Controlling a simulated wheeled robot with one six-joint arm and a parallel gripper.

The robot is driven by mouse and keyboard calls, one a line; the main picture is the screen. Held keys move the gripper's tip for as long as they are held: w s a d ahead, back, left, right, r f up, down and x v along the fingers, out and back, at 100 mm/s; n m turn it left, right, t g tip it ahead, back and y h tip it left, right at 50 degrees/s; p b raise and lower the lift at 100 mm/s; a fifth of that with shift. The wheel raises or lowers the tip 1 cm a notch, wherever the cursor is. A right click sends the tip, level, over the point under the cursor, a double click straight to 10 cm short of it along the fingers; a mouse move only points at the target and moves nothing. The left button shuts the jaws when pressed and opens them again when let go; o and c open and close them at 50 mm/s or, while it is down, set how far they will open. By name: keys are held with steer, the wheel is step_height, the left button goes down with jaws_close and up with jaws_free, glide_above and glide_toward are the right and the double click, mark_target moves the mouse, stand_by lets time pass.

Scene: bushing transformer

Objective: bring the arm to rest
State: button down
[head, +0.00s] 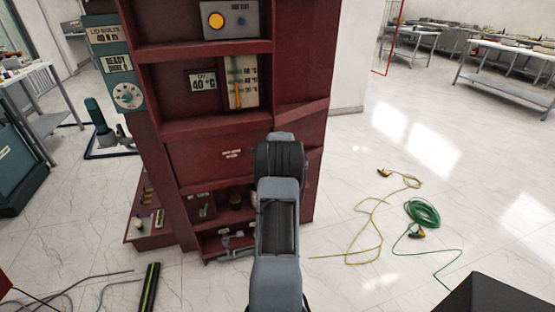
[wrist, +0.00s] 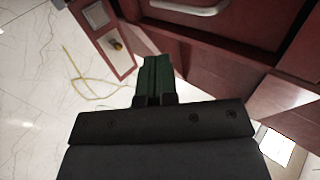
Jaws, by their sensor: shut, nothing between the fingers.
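My gripper shows in the wrist view (wrist: 156,78), with its green fingers together and nothing between them. It points toward the red cabinet, and no contact with it can be made out. In the head view my grey arm stands in front of the cabinet's lower right part and my gripper cannot be made out. The red transformer cabinet (head: 222,125) stands upright in the middle of the head view.
A yellow cable (head: 376,222) and a coiled green cable (head: 422,212) lie on the white floor at right. A black and green-striped rod (head: 149,288) and grey cables (head: 60,292) lie at front left. Work tables (head: 508,62) stand at the back right.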

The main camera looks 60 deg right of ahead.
steer(key=v, duration=0.6)
steer(key=shift+s+d, duration=0.3)
steer(key=shift+f, duration=0.1)
steer(key=s+m+g+h, duration=0.3)
steer(key=s+m+h, duration=0.15)
steer(key=m, duration=1.85)
steer(key=s+a+r+m+y+p, duration=0.1)
steer(key=a+m, duration=0.6)
steer(key=a, duration=1)
steer(key=s+a+r+m+y+p, duration=0.2)
steer(key=a+r+m+y, duration=0.4)
steer(key=a, duration=1.1)
steer(key=s+a+r+m+y+p, duration=0.1)
steer(key=s+a+r+m+y, duration=0.2)
steer(key=a+m, duration=0.7)
steer(key=a+r, duration=0.1)
steer(key=a, duration=0.6)
steer(key=shift+s+a+g+p, duration=0.3)
steer(key=shift+s, duration=0.05)
